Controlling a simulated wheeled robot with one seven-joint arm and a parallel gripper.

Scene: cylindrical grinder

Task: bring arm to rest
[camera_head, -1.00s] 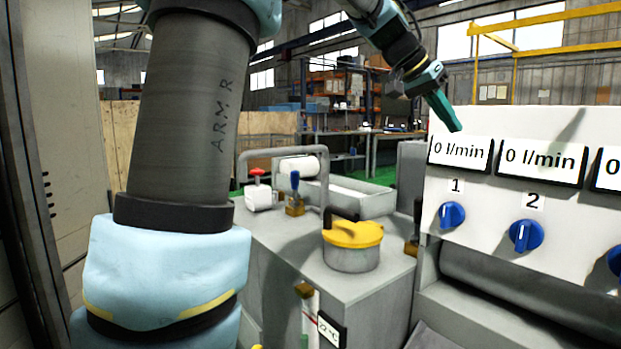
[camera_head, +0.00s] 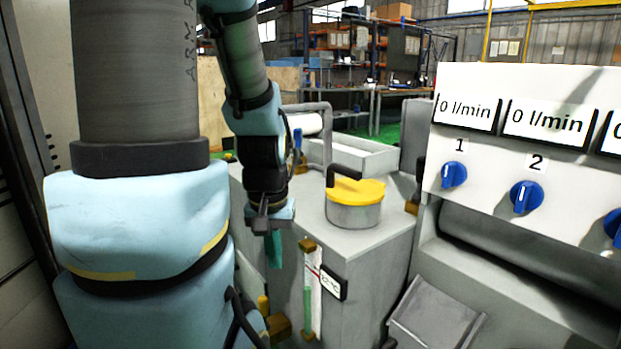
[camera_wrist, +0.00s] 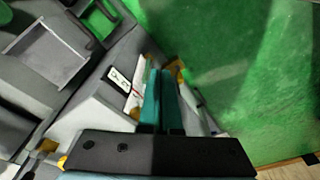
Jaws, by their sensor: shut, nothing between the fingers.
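My gripper (camera_head: 273,250) hangs pointing down in the head view, in front of the grey coolant tank (camera_head: 375,250) and left of its level gauge. Its teal fingers are together with nothing between them. In the wrist view the shut fingers (camera_wrist: 160,98) point away from the camera, with the gauge and the small temperature display (camera_wrist: 118,80) beyond them to the left. My arm is folded down close beside my column. I cannot see the fingers touching anything.
A yellow-lidded pot (camera_head: 355,205) stands on the tank top. A white panel (camera_head: 550,95) with flow displays and blue knobs (camera_head: 526,197) is at the right. A grey tray (camera_head: 437,315) sits low in front. Green floor (camera_wrist: 230,50) is open in the wrist view.

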